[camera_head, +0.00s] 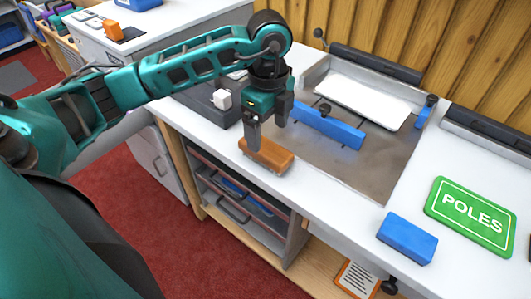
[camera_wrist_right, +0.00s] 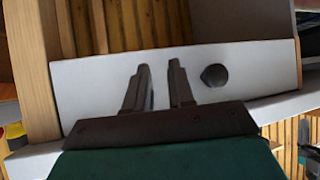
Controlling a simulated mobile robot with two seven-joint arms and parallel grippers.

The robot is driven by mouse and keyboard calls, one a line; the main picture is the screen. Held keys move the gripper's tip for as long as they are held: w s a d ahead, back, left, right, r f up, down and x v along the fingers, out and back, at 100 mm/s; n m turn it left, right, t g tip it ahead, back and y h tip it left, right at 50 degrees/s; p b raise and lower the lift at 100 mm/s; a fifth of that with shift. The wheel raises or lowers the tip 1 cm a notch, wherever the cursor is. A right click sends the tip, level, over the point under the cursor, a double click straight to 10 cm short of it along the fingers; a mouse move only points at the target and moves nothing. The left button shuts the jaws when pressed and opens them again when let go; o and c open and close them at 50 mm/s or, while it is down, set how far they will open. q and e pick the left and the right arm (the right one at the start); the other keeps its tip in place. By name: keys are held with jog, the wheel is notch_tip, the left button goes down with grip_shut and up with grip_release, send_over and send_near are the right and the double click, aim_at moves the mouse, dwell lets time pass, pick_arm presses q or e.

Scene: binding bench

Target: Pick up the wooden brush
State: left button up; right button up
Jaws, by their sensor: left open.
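The wooden brush (camera_head: 267,155) is a brown block with a paler underside. It lies at the front edge of the white bench, by the near corner of the grey metal plate. My left gripper (camera_head: 267,137) is directly over it with its fingers apart and pointing down. The nearer fingertip overlaps the brush's left end in the picture; I cannot tell whether it touches. My right gripper (camera_wrist_right: 160,66) shows only in the right wrist view, fingers apart with nothing between them. The brush is not seen there.
On the bench are a blue bar (camera_head: 328,126), a white paper stack (camera_head: 362,101), a blue block (camera_head: 407,238) and a green POLES sign (camera_head: 471,215). A dark grey box with a white cube (camera_head: 222,98) stands left of the gripper. Open shelves (camera_head: 240,205) lie below.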

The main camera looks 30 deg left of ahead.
aim_at(266, 146)
pick_arm(q)
jog(key=shift+f, duration=0.8)
jog(key=f, duration=0.5)
jog(key=shift+a+f, duration=0.1)
jog(key=shift+a, duration=0.2)
jog(key=c, duration=1.1)
notch_tip(266, 146, up, 20)
jog(key=p, duration=0.2)
jog(key=shift+p, duration=0.4)
